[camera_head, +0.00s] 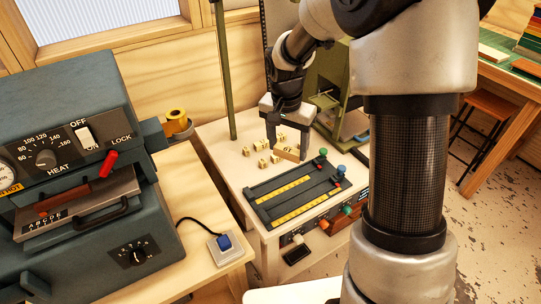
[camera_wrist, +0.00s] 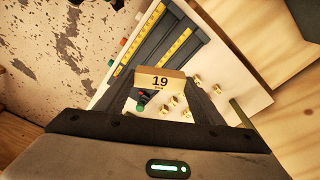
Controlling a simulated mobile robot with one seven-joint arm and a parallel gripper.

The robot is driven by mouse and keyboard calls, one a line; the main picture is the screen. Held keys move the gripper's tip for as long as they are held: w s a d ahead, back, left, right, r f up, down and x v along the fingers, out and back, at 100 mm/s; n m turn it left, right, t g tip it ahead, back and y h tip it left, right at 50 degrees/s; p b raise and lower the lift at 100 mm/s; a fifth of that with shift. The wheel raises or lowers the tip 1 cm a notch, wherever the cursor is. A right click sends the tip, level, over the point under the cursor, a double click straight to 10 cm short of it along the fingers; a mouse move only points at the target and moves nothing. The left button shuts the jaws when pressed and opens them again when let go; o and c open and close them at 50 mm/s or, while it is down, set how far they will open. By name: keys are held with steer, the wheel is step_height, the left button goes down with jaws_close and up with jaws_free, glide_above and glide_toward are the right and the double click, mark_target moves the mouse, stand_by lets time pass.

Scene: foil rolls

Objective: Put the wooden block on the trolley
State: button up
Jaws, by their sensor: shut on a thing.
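The wooden block (camera_wrist: 160,84) is a pale tan block marked "19" in the wrist view. My gripper (camera_head: 287,150) is shut on it, with a dark finger on each side. The block (camera_head: 287,154) also shows between the fingertips in the head view, low over a pale-topped stand (camera_head: 218,134) that looks like the trolley. I cannot tell whether the block touches that top. The stand's top also shows in the wrist view (camera_wrist: 243,84).
Several small wooden pieces (camera_head: 262,145) lie by my gripper. A dark tray with yellow scales (camera_head: 290,192) lies in front of them. A grey heating machine (camera_head: 75,170) stands at left, and a green machine (camera_head: 328,75) stands behind. The stand's left strip is clear.

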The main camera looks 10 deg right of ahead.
steer(key=w+a+f+m+g+b, duration=0.1)
steer(key=w+a+f+m+b, duration=0.35)
steer(key=m, duration=0.75)
steer(key=w+a+f+m+g+b, duration=0.1)
steer(key=w+a+f+m+b, duration=0.1)
steer(key=w+a+f+m, duration=0.7)
steer(key=f+m, duration=0.1)
steer(key=f, duration=0.1)
steer(key=d+f+m, duration=0.1)
steer(key=f, duration=0.1)
steer(key=f+m, duration=0.1)
steer(key=f, duration=0.1)
steer(key=shift+w+d+f+b, duration=0.15)
steer(key=shift+w+f+b, duration=0.1)
steer(key=shift+f+b, duration=0.1)
steer(key=shift+f, duration=0.15)
steer(key=o, duration=1.1)
